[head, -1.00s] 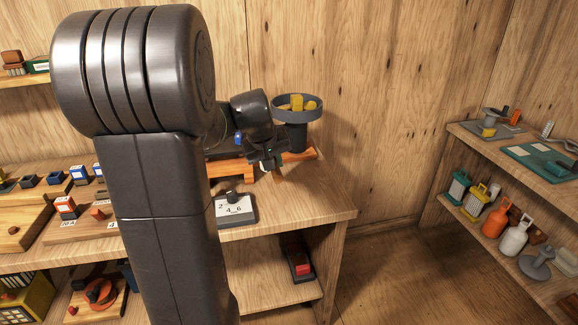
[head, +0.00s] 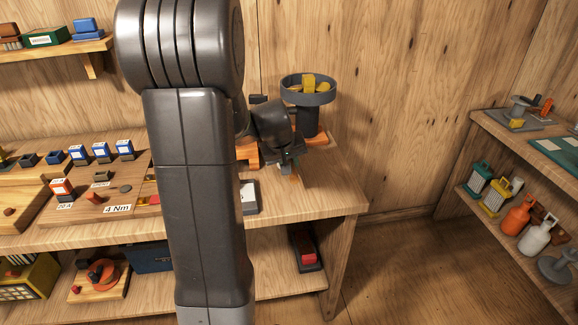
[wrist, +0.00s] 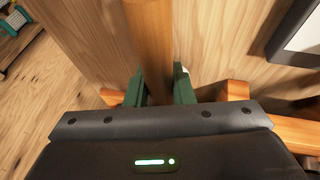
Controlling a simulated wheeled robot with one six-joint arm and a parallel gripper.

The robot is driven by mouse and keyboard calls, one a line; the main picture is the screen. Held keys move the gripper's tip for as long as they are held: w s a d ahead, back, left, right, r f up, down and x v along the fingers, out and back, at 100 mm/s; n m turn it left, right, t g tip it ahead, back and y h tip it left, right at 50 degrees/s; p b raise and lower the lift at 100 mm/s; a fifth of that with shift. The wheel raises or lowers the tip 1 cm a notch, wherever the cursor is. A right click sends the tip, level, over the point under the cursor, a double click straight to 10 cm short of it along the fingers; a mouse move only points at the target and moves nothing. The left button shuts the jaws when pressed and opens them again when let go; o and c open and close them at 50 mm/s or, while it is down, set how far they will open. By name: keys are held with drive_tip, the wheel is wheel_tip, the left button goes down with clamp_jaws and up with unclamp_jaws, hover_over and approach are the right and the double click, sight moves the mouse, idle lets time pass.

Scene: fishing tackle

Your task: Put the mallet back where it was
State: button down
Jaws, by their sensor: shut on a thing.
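In the wrist view, the mallet's brown wooden handle (wrist: 150,45) runs between the two green fingers of my gripper (wrist: 157,88), which are shut on it. In the head view my gripper (head: 289,166) is over the right end of the workbench, partly hidden by my arm, and a short end of the handle shows below it. The mallet's head cannot be made out. Orange wooden pieces (head: 247,150) lie behind and beside the gripper; they also show in the wrist view (wrist: 296,133). I cannot tell whether they are a rest or part of the mallet.
A grey dish with yellow pieces (head: 308,97) stands on a dark column just behind the gripper. A device with a white face (head: 249,197) lies on the bench (head: 320,200) in front. Small boxes and a "4 Nm" board (head: 85,205) are left. A shelf unit (head: 510,135) stands right.

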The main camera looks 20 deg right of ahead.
drive_tip(key=shift+f, duration=0.45)
drive_tip(key=shift+r, duration=0.1)
drive_tip(key=c, duration=1.7)
unclamp_jaws()
drive_tip(key=shift+f, duration=0.25)
drive_tip(key=o, duration=0.4)
drive_tip(key=shift+r, duration=0.1)
drive_tip(key=shift+o, duration=0.2)
drive_tip(key=shift+r, duration=0.3)
drive_tip(key=p+v, duration=0.1)
drive_tip(key=v, duration=1)
drive_tip(key=shift+s+a+r+p, duration=0.2)
drive_tip(key=shift+r+p, duration=0.1)
drive_tip(key=shift+f, duration=0.1)
